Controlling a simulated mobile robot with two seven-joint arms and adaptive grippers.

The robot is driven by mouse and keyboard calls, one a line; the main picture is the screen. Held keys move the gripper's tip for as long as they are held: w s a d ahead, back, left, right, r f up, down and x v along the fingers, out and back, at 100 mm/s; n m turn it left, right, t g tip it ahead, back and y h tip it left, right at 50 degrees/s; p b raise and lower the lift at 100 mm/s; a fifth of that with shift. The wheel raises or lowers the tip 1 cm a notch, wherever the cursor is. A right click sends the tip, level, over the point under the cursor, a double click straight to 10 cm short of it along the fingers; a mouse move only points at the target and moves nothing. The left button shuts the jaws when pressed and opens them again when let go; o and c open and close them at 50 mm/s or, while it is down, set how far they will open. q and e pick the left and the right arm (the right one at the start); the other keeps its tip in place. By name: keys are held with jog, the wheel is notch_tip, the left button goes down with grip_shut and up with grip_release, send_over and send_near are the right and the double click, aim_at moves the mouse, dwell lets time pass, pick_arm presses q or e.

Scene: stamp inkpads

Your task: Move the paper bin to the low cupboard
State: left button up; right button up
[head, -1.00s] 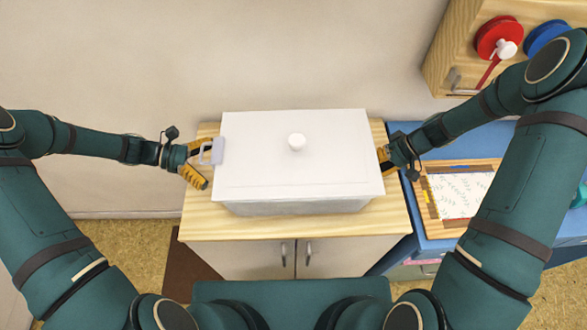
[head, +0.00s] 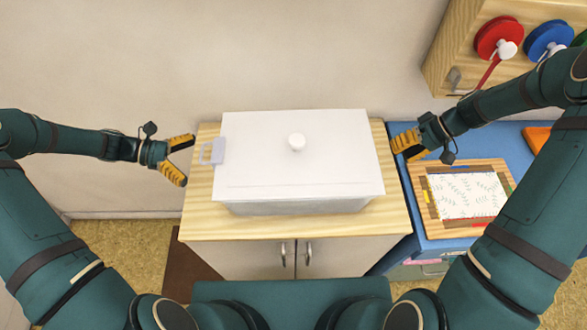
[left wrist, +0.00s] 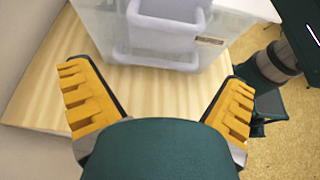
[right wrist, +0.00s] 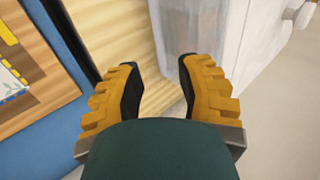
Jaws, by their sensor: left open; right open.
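The paper bin (head: 300,170) is a white lidded box with a round knob on top. It rests on the wooden top of the low cupboard (head: 300,228), which has two doors. A pale handle (head: 213,152) sticks out on its left side; it also shows in the left wrist view (left wrist: 165,35). My left gripper (head: 188,160) is open and empty, left of the handle and apart from it. My right gripper (head: 394,143) is open and empty, just right of the bin; the bin's wall (right wrist: 195,40) shows beyond its fingers in the right wrist view.
A blue table (head: 435,215) stands right of the cupboard, with a wooden tray (head: 430,222) holding a patterned sheet. A wooden wall rack (head: 447,45) with red and blue round items is at the upper right. Floor is visible at the lower left.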

jog(key=shift+v, duration=1.65)
jog(key=shift+s+f, duration=0.1)
